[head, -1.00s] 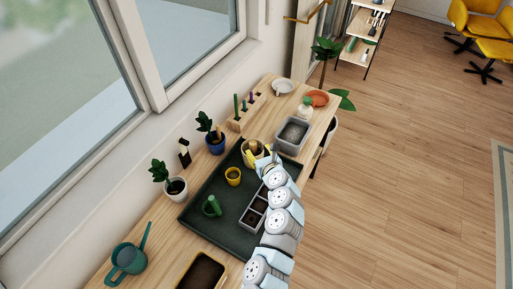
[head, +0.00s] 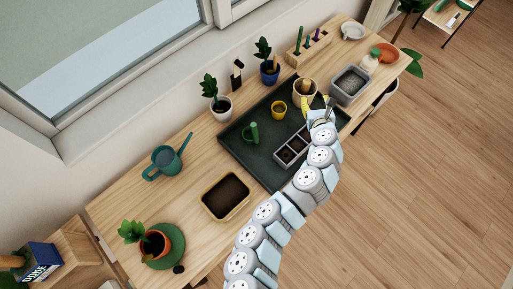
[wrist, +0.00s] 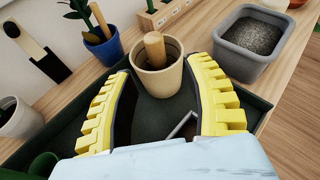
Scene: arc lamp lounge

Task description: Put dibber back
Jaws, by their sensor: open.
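A beige pot (head: 299,96) stands on the dark green tray (head: 236,145), towards its far right end. A wooden peg-like handle, probably the dibber (head: 306,86), stands up out of it; in the wrist view the dibber (wrist: 155,46) leans slightly, its lower end hidden inside the beige pot (wrist: 157,78). My gripper (head: 316,108) is close to the pot. Its yellow fingers are spread in the wrist view (wrist: 164,75), with the pot ahead and between their tips. Nothing is between the fingers. A wooden rack (head: 308,48) with green and purple-handled tools stands behind by the wall.
A grey soil-filled tub (head: 350,84) stands right of the pot. A small yellow pot (head: 278,110), a green item (head: 251,133) and a grey seed tray (head: 291,151) are on the green tray. A blue potted plant (head: 269,73) stands behind.

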